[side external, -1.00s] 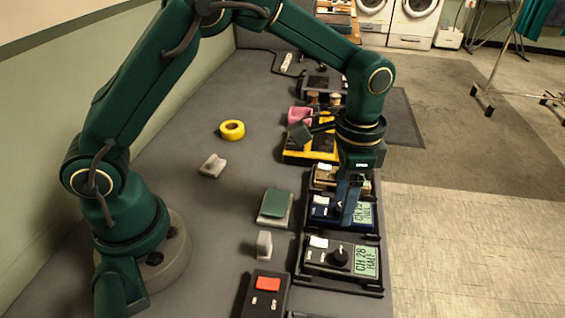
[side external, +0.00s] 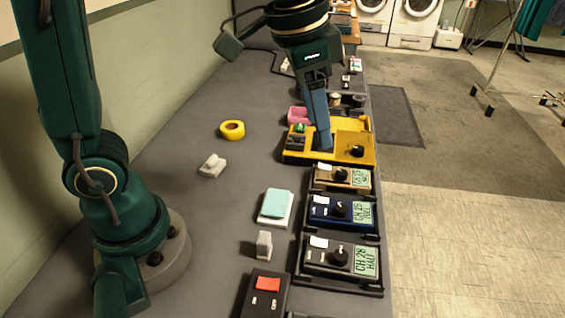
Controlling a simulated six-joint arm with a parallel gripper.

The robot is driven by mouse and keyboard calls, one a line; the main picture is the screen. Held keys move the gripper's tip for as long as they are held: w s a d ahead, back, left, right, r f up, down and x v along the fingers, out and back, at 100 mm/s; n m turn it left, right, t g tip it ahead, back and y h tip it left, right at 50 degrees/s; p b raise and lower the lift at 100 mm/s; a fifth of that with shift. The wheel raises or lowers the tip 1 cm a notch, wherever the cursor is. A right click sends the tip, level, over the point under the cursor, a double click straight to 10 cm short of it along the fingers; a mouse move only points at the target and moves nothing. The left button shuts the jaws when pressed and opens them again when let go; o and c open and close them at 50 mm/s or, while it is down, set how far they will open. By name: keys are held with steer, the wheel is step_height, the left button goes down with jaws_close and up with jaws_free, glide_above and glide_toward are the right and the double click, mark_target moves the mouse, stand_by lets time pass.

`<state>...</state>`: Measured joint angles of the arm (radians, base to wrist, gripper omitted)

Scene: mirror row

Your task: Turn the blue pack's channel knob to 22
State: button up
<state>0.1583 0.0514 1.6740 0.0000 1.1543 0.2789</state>
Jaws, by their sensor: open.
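The blue pack (side external: 319,222) sits in a black cradle, in the middle of a row of three packs. Its black channel knob (side external: 338,210) is in full view with nothing touching it. Its green display (side external: 362,213) seems to read CH 25 with FULL below, though the digits are small. My gripper (side external: 325,146) is open, pointing down over the yellow unit (side external: 351,140), behind the tan pack and apart from the blue pack. I cannot tell whether its tips touch the yellow unit.
A teal-topped pad (side external: 278,203), a grey block (side external: 264,246), yellow tape (side external: 232,130) and a red-button box (side external: 266,297) lie to the left.

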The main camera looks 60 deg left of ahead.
steer(key=s+a+f+n+t, duration=0.1)
steer(key=s+a+f+n, duration=0.15)
steer(key=s, duration=0.35)
steer(key=s+a+f+n+t, duration=0.1)
steer(key=s+a+n+t, duration=0.15)
steer(key=s, duration=0.35)
steer(key=d+r+m+g, duration=0.2)
steer(key=m, duration=0.7)
steer(key=d+r+m+g+h, duration=0.1)
steer(key=d+r+m+g, duration=0.1)
steer(key=m, duration=0.8)
steer(key=shift+d+r+m+g, duration=0.25)
steer(key=shift+d+m+g, duration=0.1)
steer(key=shift+d, duration=0.25)
